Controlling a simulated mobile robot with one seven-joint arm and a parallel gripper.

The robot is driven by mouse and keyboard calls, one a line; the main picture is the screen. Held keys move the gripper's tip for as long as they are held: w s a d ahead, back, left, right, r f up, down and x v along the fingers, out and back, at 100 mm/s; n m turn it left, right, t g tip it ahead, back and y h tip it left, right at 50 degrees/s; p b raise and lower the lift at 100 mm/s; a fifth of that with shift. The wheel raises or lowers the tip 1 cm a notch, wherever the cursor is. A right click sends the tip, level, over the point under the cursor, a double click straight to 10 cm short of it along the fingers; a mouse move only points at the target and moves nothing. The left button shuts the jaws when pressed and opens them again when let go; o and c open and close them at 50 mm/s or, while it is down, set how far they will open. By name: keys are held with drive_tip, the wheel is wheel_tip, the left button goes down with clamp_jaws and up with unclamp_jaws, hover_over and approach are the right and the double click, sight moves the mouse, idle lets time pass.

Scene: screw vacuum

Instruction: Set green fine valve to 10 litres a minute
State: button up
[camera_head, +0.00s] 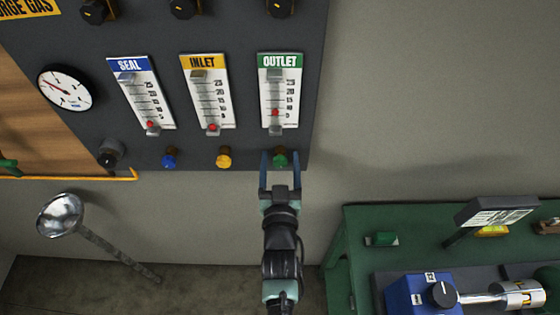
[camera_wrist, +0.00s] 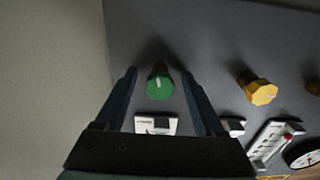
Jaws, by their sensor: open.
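The green fine valve (camera_head: 280,158) is a small knob at the bottom right of the dark panel, under the OUTLET gauge (camera_head: 279,92). That gauge has a green header, and its red float (camera_head: 275,112) sits in the lower part of the scale; the numbers are too small to read surely. My gripper (camera_head: 280,156) is open, with one finger on each side of the green knob. In the wrist view the green knob (camera_wrist: 160,86) shows between the fingertips (camera_wrist: 158,74), with a gap on both sides. A pale mark shows on its face.
The yellow knob (camera_head: 224,158) and blue knob (camera_head: 169,158) are left of the green one, under the INLET (camera_head: 209,92) and SEAL (camera_head: 142,93) gauges. Bare wall lies right of the panel. A green bench (camera_head: 365,222) with equipment stands at lower right.

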drive_tip(key=s+b, duration=0.3)
drive_tip(key=s, duration=1)
idle(0.4)
drive_tip(key=w+r+t, duration=0.2)
drive_tip(key=w+r, duration=0.2)
drive_tip(key=r, duration=1)
drive_tip(key=w+r+t, duration=0.2)
drive_tip(key=w+r, duration=0.2)
drive_tip(key=r, duration=1)
drive_tip(key=s+r+t, duration=0.2)
drive_tip(key=s+r, duration=0.3)
drive_tip(key=r, duration=0.8)
drive_tip(key=s+r+t, duration=0.3)
drive_tip(key=s+r, duration=0.2)
drive_tip(key=r, duration=0.7)
drive_tip(key=shift+s+r+b, duration=0.4)
drive_tip(key=shift+b, duration=0.05)
